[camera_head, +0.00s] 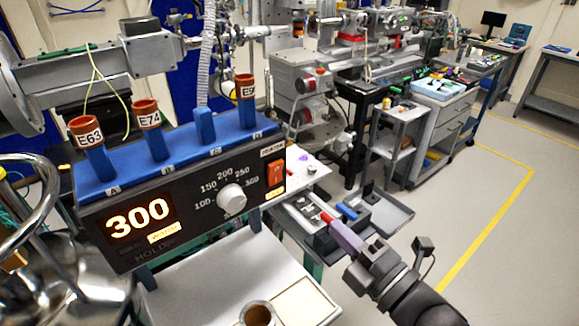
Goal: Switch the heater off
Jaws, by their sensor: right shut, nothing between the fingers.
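The heater unit is a dark box (190,215) with a blue top rack, left of the middle of the head view. Its display (138,217) glows 300, with a lit amber label below. A white knob (232,198) sits among temperature marks. An orange-red rocker switch (275,173) is at the panel's right end, with a lit amber label under it; the label's text is too small to read surely. My right gripper (334,226) is shut and empty, to the right of and below the switch, apart from it. My left gripper is not in view.
Several blue holders on the rack carry brown-orange cups, including E63 (86,130) and E74 (147,115). A brown cup (258,313) stands in front on the pale bench. A grey tray (385,215) lies behind my right gripper. Open floor (480,230) is at the right.

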